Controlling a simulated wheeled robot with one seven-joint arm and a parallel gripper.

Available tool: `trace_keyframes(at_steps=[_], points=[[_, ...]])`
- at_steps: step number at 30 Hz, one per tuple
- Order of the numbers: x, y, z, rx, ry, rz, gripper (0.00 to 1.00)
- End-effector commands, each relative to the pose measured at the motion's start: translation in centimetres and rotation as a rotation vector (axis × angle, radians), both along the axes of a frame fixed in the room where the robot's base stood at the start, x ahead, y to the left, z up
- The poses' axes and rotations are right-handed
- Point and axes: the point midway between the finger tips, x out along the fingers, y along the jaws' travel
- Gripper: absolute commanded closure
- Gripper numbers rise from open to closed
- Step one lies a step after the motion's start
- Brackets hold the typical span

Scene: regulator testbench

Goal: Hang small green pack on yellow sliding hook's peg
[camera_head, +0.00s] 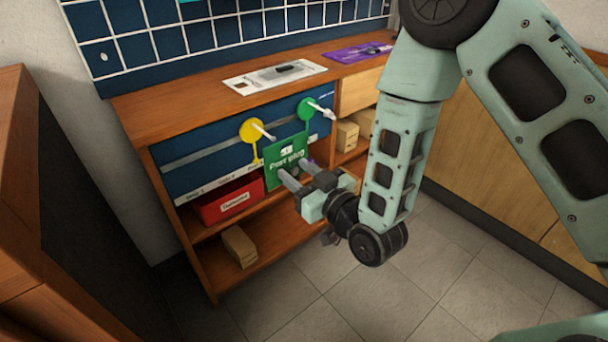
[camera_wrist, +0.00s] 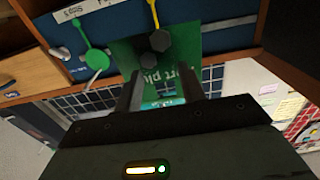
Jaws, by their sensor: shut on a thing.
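My gripper (camera_head: 288,175) is shut on the small green pack (camera_head: 281,153), a flat card with white lettering. The pack is held upright in front of the blue panel. The yellow sliding hook (camera_head: 251,131) sits on the panel's grey rail, its pale peg pointing out towards the pack's upper left corner. I cannot tell whether the peg passes through the pack's hole or stays apart from it. In the wrist view the pack (camera_wrist: 187,62) is between my fingers (camera_wrist: 158,85), and part of the yellow hook (camera_wrist: 152,14) shows beyond it.
A green hook (camera_head: 305,108) with its own peg is right of the yellow one, close to the pack. A red bin (camera_head: 230,203) and cardboard boxes (camera_head: 239,247) stand on the shelves below. A white pack (camera_head: 262,78) and a purple pack (camera_head: 352,54) lie on top.

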Motion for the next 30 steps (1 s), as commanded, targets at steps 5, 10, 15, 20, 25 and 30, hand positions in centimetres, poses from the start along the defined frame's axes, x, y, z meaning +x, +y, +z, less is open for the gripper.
trace_keyframes(at_steps=[5, 10, 15, 20, 25, 30], points=[[0.9, 0.6, 0.0, 0.001, -0.001, 0.000, 0.83], [1.7, 1.1, -0.1, 0.001, -0.001, 0.000, 0.83], [2.5, 1.7, -0.2, 0.001, -0.002, 0.000, 0.83], [3.2, 2.2, -0.3, 0.001, -0.002, 0.000, 0.83], [4.0, 2.7, -0.4, 0.001, -0.001, 0.000, 0.83], [4.8, 3.3, -0.4, 0.001, -0.001, 0.000, 0.83]])
